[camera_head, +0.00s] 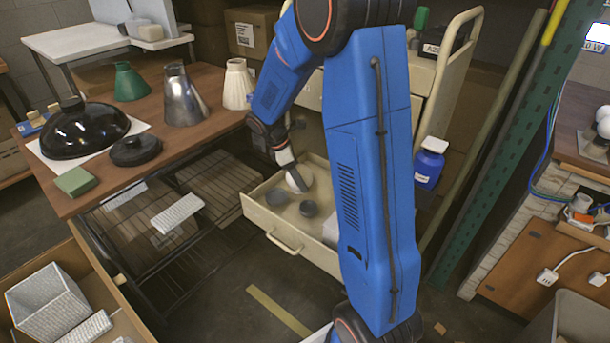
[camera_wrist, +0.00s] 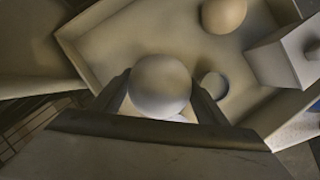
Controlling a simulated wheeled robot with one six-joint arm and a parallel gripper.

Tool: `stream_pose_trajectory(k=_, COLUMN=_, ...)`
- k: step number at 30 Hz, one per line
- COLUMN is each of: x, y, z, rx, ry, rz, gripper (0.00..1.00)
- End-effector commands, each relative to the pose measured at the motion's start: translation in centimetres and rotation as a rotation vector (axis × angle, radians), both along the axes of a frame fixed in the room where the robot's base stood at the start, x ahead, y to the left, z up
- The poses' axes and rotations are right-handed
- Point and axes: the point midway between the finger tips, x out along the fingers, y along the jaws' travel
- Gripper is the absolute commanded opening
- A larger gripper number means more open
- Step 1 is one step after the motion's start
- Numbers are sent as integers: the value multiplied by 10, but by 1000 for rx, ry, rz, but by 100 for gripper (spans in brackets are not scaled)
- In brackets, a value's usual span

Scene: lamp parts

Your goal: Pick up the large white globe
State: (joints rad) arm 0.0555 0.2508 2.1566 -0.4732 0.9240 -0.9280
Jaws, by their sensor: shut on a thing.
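A white globe (camera_wrist: 160,84) sits between the two fingers of my gripper (camera_wrist: 159,98) in the wrist view, and the gripper is shut on it. In the head view my gripper (camera_head: 285,157) points down over the open cream drawer (camera_head: 256,207). A pale rounded globe (camera_head: 298,180) shows just below its fingers, at the drawer's back part. I cannot tell from these views how far the globe is from the drawer floor. My fingers hide part of it.
The drawer walls surround my gripper. A wooden table (camera_head: 185,135) with lamp shades stands left.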

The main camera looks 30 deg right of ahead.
Motion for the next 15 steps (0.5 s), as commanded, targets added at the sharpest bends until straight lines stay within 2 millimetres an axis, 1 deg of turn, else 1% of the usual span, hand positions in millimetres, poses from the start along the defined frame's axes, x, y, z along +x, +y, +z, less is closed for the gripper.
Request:
stream_pose_trajectory(k=1, x=2, y=-2, z=15, rx=-1, ry=-11, rz=-4, gripper=48)
stream_pose_trajectory(k=9, x=1, y=-2, z=77, rx=0, ry=-9, rz=-4, gripper=48)
stream_pose_trajectory(k=15, x=2, y=-2, z=110, rx=0, ry=-8, rz=-4, gripper=48)
